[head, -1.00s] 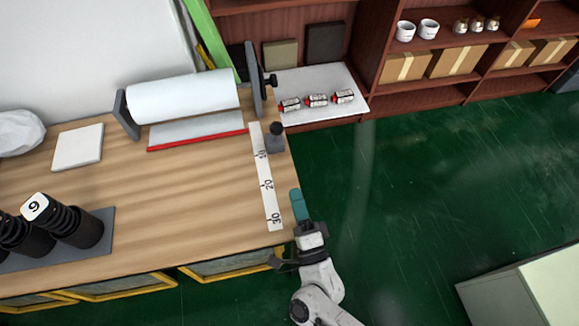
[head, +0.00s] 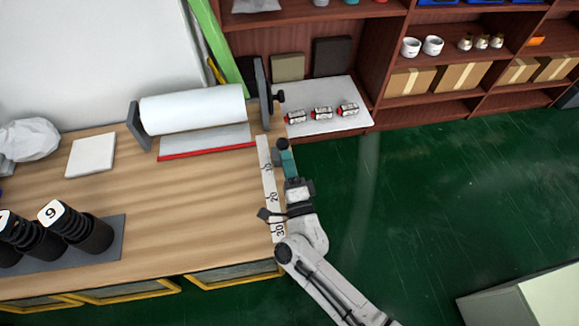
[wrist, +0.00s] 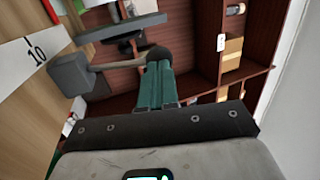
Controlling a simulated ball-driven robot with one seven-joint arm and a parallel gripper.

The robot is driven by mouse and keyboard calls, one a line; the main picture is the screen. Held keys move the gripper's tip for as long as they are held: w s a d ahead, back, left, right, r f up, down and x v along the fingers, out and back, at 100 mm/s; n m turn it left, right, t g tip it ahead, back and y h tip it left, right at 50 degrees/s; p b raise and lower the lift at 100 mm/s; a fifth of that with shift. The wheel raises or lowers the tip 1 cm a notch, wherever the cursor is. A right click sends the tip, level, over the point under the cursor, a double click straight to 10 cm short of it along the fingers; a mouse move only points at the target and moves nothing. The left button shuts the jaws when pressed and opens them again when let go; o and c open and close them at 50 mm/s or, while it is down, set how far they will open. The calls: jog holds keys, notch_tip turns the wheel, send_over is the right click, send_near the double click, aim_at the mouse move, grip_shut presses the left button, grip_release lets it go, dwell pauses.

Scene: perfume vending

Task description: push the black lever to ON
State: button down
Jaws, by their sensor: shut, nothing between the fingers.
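The black lever (head: 282,144) is a dark ball knob on a short stem, standing by the "10" end of the ruler strip near the bench's right edge. In the wrist view its knob (wrist: 158,54) is at upper centre, on a brown stem running from a grey block (wrist: 72,73) at left. My gripper (head: 287,160) has teal fingers, shut and empty, just in front of the lever. In the wrist view the fingertips (wrist: 158,66) overlap the knob's lower edge; I cannot tell whether they touch. No ON marking is readable.
The numbered ruler strip (head: 268,185) lies left of my gripper. A white paper roll (head: 192,109) in a stand is behind it. Small bottles (head: 322,114) lie on a white side shelf beyond. Black cylinders (head: 80,228) stand at left.

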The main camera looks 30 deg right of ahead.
aim_at(284, 145)
jog(key=shift+r+p, duration=0.15)
jog(key=shift+p, duration=0.15)
jog(key=p, duration=0.1)
jog(key=w+r+p, duration=0.1)
jog(key=shift+d+r+g+p, duration=0.2)
jog(key=shift+g+p, duration=0.15)
jog(key=shift+g, duration=0.05)
jog(key=shift+w+d+r+p, duration=0.1)
jog(key=shift+w+r+p, duration=0.3)
jog(key=shift+p, duration=0.45)
jog(key=x, duration=0.5)
jog(key=shift+s, duration=0.1)
jog(key=shift+f+b+x, duration=0.15)
jog(key=shift+b+x, duration=0.2)
jog(key=shift+x, duration=0.65)
jog(key=shift+f+b+x, duration=0.1)
jog(key=shift+b+x, duration=0.25)
jog(key=shift+x, duration=0.65)
jog(key=shift+d, duration=0.15)
